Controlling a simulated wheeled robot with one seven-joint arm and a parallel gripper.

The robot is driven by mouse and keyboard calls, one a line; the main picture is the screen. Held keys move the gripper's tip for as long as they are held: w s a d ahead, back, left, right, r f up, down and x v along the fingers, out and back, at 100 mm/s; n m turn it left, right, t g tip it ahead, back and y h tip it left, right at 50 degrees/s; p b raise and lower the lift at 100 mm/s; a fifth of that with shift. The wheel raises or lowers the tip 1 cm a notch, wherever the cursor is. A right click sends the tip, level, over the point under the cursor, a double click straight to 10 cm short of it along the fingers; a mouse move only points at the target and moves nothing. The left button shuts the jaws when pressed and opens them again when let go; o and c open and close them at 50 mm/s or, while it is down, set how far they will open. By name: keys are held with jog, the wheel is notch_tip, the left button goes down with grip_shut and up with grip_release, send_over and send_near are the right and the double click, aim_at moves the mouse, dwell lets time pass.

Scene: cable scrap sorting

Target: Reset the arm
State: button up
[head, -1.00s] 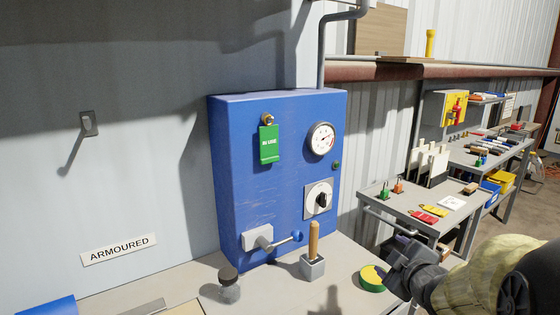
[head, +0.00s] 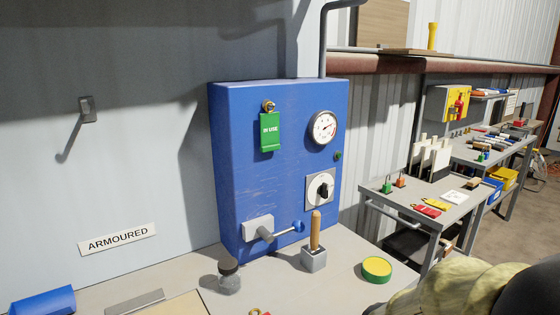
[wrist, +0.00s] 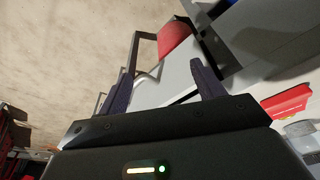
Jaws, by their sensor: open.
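My gripper (wrist: 160,68) shows in the wrist view with its two dark fingers spread apart and nothing between them. Beyond the fingers are a grey surface, a red patch and a pale floor. In the head view only my arm's pale padded sleeve (head: 440,292) and a dark joint show at the lower right. The gripper itself is outside that view.
A blue box (head: 270,170) with a gauge, a knob and a lever stands at the back of the bench (head: 330,285). A wooden-handled tool (head: 314,245) and a yellow-green disc (head: 376,269) are on the bench. A side table (head: 400,212) holds several small items.

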jog(key=s+b+x, duration=0.2)
jog(key=b+x, duration=0.4)
jog(key=x, duration=0.1)
jog(key=w+p+v, duration=0.3)
jog(key=p+v, duration=1.3)
jog(key=w+r+p+v, duration=0.1)
jog(key=w+p+v, duration=0.3)
jog(key=p+v, duration=1.2)
jog(key=shift+w+r+p, duration=0.3)
jog(key=shift+r+p, duration=0.25)
jog(key=shift+p, duration=0.2)
jog(key=shift+c, duration=0.5)
